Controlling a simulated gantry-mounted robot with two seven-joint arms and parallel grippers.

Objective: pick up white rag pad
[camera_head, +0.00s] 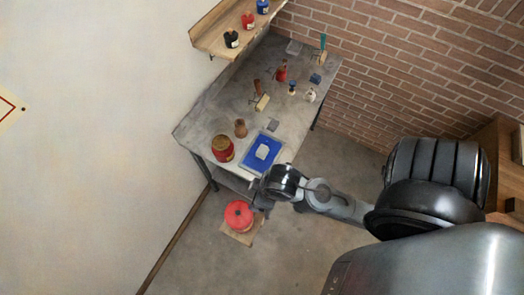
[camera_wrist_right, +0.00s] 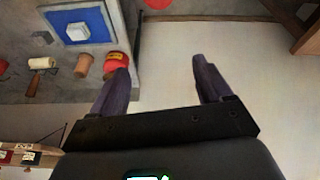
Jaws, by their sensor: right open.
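The white rag pad (camera_head: 262,151) lies in a blue tray (camera_head: 250,165) at the near end of the workbench. In the right wrist view the pad (camera_wrist_right: 77,32) and the blue tray (camera_wrist_right: 48,17) are at the upper left. My right gripper (camera_wrist_right: 160,70) is open, with nothing between its fingers. In the head view my right gripper (camera_head: 262,198) is beside the near end of the bench, below the tray and apart from the pad. My left gripper is not in view.
A red and yellow can (camera_head: 223,149) and a brown pot (camera_head: 240,128) stand left of the tray. Rollers (camera_head: 262,103) and bottles are farther along the bench (camera_head: 205,120). A shelf (camera_head: 215,28) hangs above. A red container (camera_head: 238,214) sits low on a stool (camera_head: 243,238).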

